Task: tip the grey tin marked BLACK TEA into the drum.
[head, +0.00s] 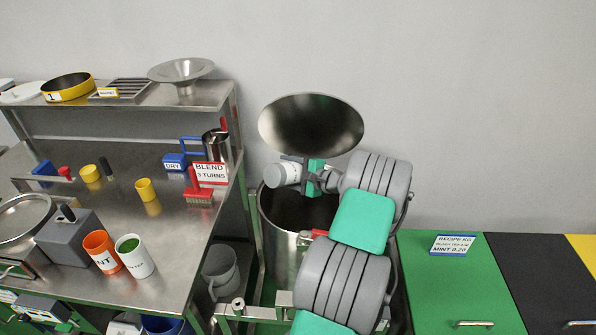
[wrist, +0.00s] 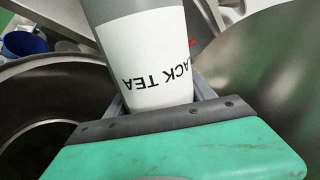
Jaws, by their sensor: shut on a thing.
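The grey tin (head: 281,175) lies tilted on its side above the left part of the drum's mouth in the head view. In the wrist view its white label on the tin (wrist: 148,60) reads BLACK TEA upside down. My gripper (head: 303,174) is shut on the tin, with a finger on each side of it in the wrist view. The steel drum (head: 281,248) stands below, its dark mouth open and its round lid (head: 311,122) raised behind. My arm hides the drum's right side. I cannot see the tin's opening or contents.
On the steel bench (head: 150,225) at left stand an orange tin (head: 101,252), a white tin with green contents (head: 135,256) and a red BLEND 3 TURNS sign (head: 210,173). A green cabinet (head: 455,280) with a recipe card (head: 454,245) is at right.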

